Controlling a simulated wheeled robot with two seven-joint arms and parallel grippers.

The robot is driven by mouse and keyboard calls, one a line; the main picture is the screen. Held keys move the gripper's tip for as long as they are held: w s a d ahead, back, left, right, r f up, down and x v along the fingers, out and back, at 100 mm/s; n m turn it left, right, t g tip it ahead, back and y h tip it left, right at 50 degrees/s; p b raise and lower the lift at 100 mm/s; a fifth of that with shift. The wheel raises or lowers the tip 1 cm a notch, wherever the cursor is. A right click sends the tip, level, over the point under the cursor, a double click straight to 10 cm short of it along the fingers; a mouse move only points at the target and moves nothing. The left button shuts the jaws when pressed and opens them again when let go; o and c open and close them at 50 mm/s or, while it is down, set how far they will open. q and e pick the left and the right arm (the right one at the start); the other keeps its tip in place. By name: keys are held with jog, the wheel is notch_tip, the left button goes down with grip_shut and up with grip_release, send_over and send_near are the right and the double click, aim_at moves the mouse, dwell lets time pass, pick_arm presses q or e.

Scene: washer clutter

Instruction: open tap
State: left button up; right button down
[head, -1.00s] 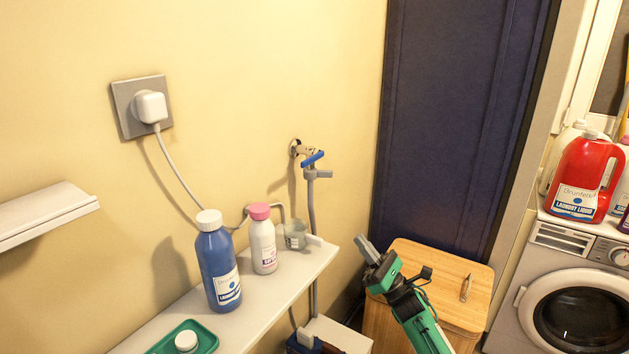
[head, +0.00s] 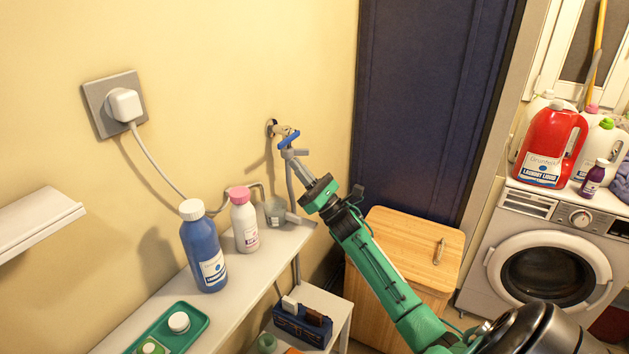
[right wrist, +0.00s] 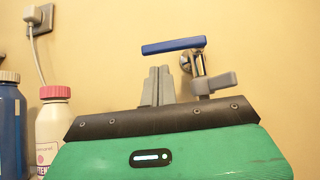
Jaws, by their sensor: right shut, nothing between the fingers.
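The tap (head: 284,133) is on the yellow wall, with a blue lever handle (head: 289,139) and a grey hose fitting below it. In the right wrist view the blue handle (right wrist: 174,46) points to the left from the metal tap body (right wrist: 197,67). My right gripper (head: 297,160) is just below the handle in the head view. Its grey fingers (right wrist: 158,82) are shut and empty, below the handle's left part and left of the grey fitting (right wrist: 216,83). Whether the fingers touch the handle cannot be told. My left gripper is not in view.
A shelf (head: 262,262) below the tap holds a blue bottle (head: 205,250), a pink-capped bottle (head: 244,222), a grey cup (head: 275,212) and a green tray (head: 195,340). A wooden cabinet (head: 395,240) and a washing machine (head: 535,250) stand to the right.

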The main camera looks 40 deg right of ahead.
aim_at(287, 139)
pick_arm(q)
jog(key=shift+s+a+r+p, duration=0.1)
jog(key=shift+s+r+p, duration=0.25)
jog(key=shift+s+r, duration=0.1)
pick_arm(e)
jog(key=shift+x, duration=1.55)
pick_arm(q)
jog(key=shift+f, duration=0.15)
pick_arm(e)
jog(key=shift+w+h, duration=0.15)
jog(key=shift+h, duration=0.15)
